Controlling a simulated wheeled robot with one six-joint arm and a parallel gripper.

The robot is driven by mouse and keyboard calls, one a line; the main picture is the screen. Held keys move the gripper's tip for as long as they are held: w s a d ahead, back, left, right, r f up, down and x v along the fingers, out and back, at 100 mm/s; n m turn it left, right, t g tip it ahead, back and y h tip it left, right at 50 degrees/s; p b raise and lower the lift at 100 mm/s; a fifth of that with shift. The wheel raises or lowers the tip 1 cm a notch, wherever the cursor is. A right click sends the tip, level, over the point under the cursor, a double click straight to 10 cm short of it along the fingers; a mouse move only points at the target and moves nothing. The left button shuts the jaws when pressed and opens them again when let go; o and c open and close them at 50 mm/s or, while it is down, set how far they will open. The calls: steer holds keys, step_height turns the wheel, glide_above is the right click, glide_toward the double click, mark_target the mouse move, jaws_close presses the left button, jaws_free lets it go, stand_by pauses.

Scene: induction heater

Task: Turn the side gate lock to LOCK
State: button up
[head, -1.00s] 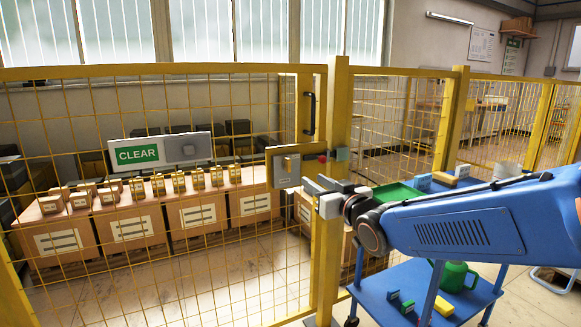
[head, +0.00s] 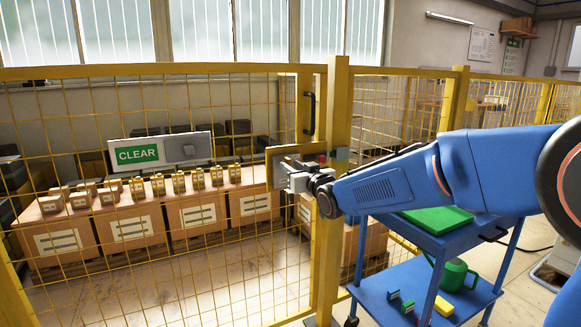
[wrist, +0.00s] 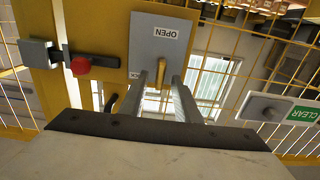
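The side gate lock is a grey plate on the yellow gate post, partly hidden behind my gripper in the head view (head: 282,153). In the wrist view the lock plate (wrist: 160,38) shows upside down, with an OPEN label (wrist: 165,32); a second label is only partly seen. A yellow lock knob (wrist: 153,100) stands out from the plate. My gripper (wrist: 161,82) is at the plate, its two fingers apart on either side of the knob, with a gap visible; contact cannot be told. In the head view my gripper (head: 290,178) covers the knob.
A red button (wrist: 80,65) on a dark bar and a grey block (wrist: 38,52) sit beside the plate. Yellow mesh fence (head: 150,75) spans the area, with a CLEAR sign (head: 138,154). A blue cart (head: 420,290) stands below my arm.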

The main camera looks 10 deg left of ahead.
steer(key=shift+x, duration=0.8)
jaws_close()
steer(key=shift+n, duration=0.3)
steer(key=shift+s+a+f+n, duration=0.1)
steer(key=shift+n, duration=4.2)
steer(key=shift+f+n, duration=0.1)
steer(key=shift+n, duration=4.2)
